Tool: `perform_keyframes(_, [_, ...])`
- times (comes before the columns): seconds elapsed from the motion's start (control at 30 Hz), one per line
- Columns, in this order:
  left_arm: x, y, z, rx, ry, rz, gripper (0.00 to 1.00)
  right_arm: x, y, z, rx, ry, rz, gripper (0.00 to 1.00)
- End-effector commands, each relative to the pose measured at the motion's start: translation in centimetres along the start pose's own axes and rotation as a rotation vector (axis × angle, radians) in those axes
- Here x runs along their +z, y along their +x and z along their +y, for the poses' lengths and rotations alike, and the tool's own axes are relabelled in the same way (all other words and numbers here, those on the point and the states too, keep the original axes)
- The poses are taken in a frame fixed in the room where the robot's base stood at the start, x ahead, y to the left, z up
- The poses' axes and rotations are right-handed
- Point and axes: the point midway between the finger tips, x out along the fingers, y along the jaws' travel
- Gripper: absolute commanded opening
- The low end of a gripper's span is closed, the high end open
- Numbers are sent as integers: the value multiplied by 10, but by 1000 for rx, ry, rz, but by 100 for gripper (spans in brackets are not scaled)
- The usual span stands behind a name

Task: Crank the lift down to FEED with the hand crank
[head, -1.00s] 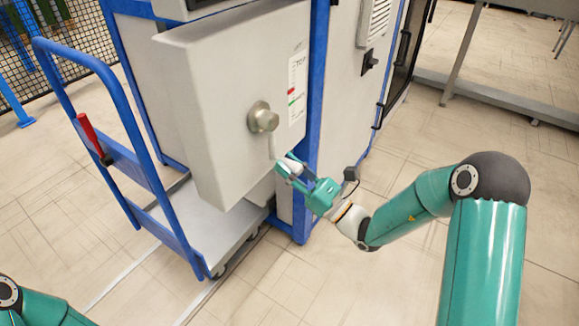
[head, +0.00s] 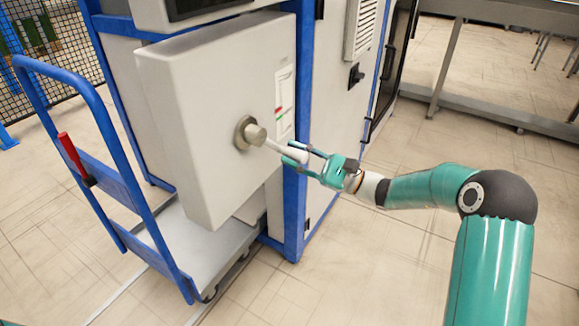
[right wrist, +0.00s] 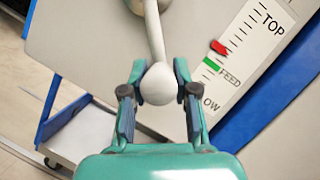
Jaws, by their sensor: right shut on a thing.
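The hand crank (head: 275,146) sticks out from a round metal hub on the front of the grey lift box (head: 185,130). Its arm points to the right and slightly down in the head view. My right gripper (head: 290,154) is shut on the crank's pale rounded knob, which shows between the fingers in the right wrist view (right wrist: 158,84). The scale plate (right wrist: 240,55) reads TOP, FEED and LOW. Its red pointer (right wrist: 218,47) is a little above the green FEED mark (right wrist: 212,65), on the TOP side. My left gripper is out of view.
A blue-framed cart (head: 112,183) with a red lever (head: 72,154) stands left of the box. A blue frame post (head: 295,200) is close behind the right gripper. A grey table (head: 490,108) stands at the back right. Floor at the lower right is open.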

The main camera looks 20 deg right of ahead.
Motion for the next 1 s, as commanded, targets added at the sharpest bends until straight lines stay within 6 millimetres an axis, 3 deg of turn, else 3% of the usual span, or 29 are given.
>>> perform_keyframes(0.5, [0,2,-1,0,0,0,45,24,1,-45,177,-455,14,0])
perform_keyframes(1.0, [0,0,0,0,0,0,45,44,8,-64,283,-712,21,0])
